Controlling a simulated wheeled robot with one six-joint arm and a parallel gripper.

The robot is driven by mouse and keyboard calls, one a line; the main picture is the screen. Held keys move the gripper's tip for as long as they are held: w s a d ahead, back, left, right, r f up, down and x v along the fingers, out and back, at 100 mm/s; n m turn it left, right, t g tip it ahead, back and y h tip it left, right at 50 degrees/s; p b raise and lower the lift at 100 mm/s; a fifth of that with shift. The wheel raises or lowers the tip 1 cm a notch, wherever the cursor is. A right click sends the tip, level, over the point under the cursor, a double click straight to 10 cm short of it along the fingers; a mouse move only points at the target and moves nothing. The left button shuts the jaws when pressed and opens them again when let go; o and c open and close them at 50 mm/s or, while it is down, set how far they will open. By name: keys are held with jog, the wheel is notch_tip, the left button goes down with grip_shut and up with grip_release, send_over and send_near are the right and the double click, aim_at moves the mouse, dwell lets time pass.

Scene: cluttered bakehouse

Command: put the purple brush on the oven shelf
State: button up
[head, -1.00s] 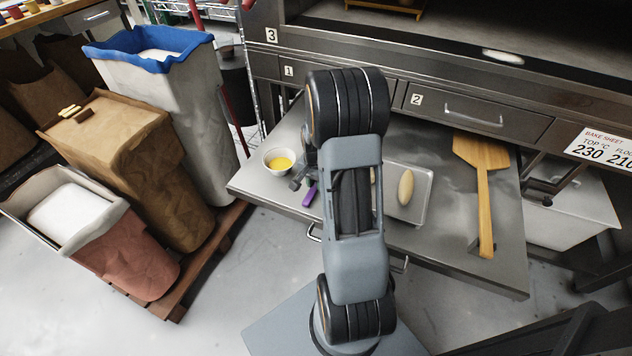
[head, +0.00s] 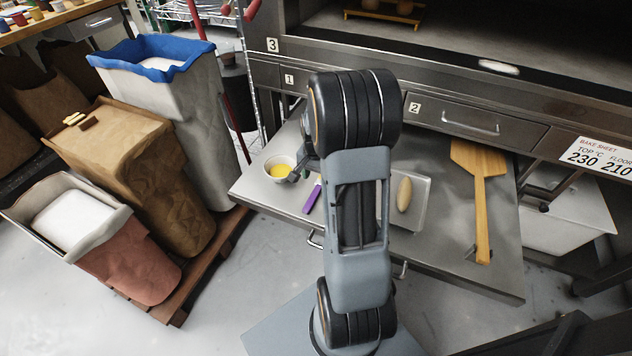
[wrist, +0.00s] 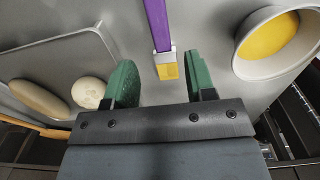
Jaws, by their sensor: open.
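The purple brush (head: 312,198) lies on a steel worktop (head: 440,255) in front of the oven. In the wrist view its purple handle (wrist: 156,20) points away from me, with the metal collar and yellow bristles nearest. My gripper (wrist: 160,60) is open and empty, its green fingers on either side of the bristle end, not closed on it. In the head view my gripper (head: 296,176) is mostly hidden behind my arm. The oven (head: 480,90) stands behind, with a dark open chamber above numbered drawers; which surface is its shelf is not clear.
A white bowl of yellow liquid (wrist: 245,62) stands close right of my gripper in the wrist view. A tray (wrist: 88,38) with dough pieces is on the left. A wooden peel (head: 481,205) lies at the worktop's right. Bins stand left.

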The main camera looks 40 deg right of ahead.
jog(key=s+a+r+n+t+p, duration=0.1)
jog(key=s+a+r+n, duration=0.3)
jog(key=a+r, duration=0.6)
jog(key=s+a+r+n+t, duration=0.2)
jog(key=s+a+r+n, duration=0.2)
jog(key=s+a+n, duration=0.3)
jog(key=shift+a+r+n, duration=0.15)
jog(key=shift+a+n, duration=0.3)
jog(key=shift+n, duration=0.05)
